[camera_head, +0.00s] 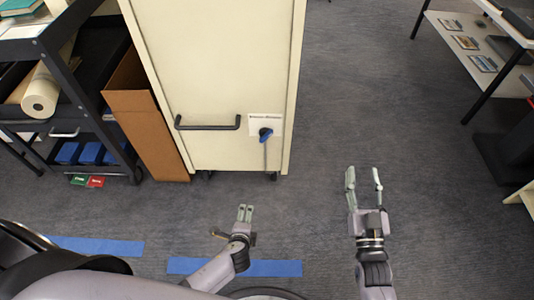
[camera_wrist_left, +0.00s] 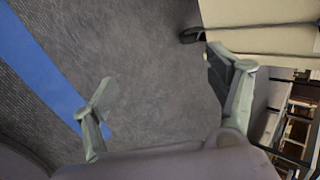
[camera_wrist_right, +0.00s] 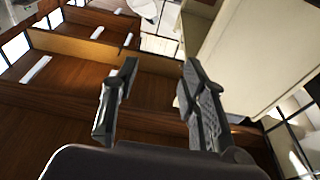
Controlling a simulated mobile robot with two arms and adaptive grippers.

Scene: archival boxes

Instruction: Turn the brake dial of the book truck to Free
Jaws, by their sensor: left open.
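The cream truck (camera_head: 215,60) stands ahead, its end panel facing me. A blue dial (camera_head: 266,134) sits on a white label plate (camera_head: 258,121) low on the panel, right of a dark bar handle (camera_head: 207,126). The label text is too small to read, so I cannot tell the dial's setting. My left gripper (camera_head: 246,207) is open and empty, short of the panel and below the dial in the head view. Its spread fingers show in the left wrist view (camera_wrist_left: 165,90). My right gripper (camera_head: 364,172) is open and empty, right of the truck.
A cardboard box (camera_head: 144,118) stands against the truck's left side. A black cart (camera_head: 55,60) holds a paper roll (camera_head: 38,98); green and red tags (camera_head: 87,181) lie low beside it. Blue tape (camera_head: 240,267) marks the floor. A table (camera_head: 480,50) stands far right. Floor between is clear.

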